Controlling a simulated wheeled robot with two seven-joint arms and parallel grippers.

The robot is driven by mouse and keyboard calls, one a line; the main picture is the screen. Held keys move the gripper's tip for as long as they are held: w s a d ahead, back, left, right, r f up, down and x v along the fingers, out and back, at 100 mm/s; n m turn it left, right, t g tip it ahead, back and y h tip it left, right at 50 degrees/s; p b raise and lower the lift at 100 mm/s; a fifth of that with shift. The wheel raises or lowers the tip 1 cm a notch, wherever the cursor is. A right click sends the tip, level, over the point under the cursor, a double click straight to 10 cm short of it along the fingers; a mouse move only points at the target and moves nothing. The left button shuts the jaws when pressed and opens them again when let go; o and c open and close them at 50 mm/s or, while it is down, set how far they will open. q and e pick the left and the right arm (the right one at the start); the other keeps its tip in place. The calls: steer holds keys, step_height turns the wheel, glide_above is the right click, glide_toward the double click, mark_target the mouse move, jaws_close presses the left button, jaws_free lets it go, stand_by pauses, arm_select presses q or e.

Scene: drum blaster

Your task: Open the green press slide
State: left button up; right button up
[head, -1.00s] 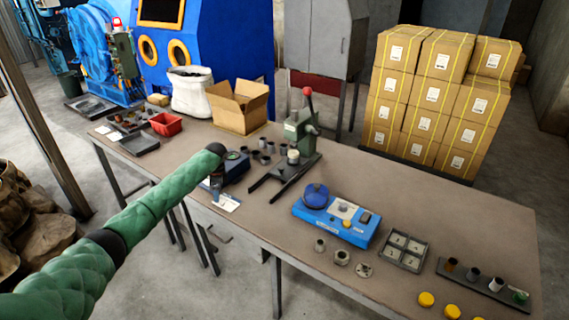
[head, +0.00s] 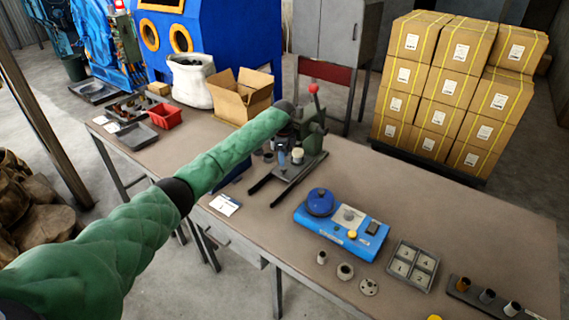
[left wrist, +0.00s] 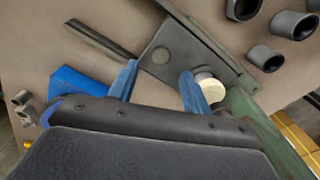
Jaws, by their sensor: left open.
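The green press (head: 316,128) with a red lever knob (head: 313,88) stands on the bench, partly hidden behind my left arm. Its dark flat base (head: 300,172) has two rails reaching toward the front of the bench. In the left wrist view I see the dark plate (left wrist: 172,50) of the press, a cream round piece (left wrist: 212,88) and part of the green body (left wrist: 250,112). My left gripper (head: 289,156) is over the press base. In the left wrist view its two blue fingers (left wrist: 157,88) are apart, with the right fingertip close beside the cream piece; I cannot tell whether they touch. My right gripper is out of view.
A blue device (head: 342,226) with a round blue top sits right of the press. A numbered tray (head: 411,266) and small metal parts lie nearby. A cardboard box (head: 240,95) stands behind my arm. Dark cups (left wrist: 266,58) stand close to the press plate.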

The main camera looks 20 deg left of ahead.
mark_target(283, 168)
arm_select(q)
step_height(283, 168, down, 4)
steer(key=shift+w+r+p, duration=0.1)
steer(key=shift+w+p, duration=0.05)
steer(key=shift+p, duration=0.4)
steer(key=shift+f, duration=0.85)
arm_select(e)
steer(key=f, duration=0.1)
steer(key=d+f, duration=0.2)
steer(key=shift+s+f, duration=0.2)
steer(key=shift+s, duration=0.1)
arm_select(q)
steer(key=shift+a, duration=0.1)
jaws_close()
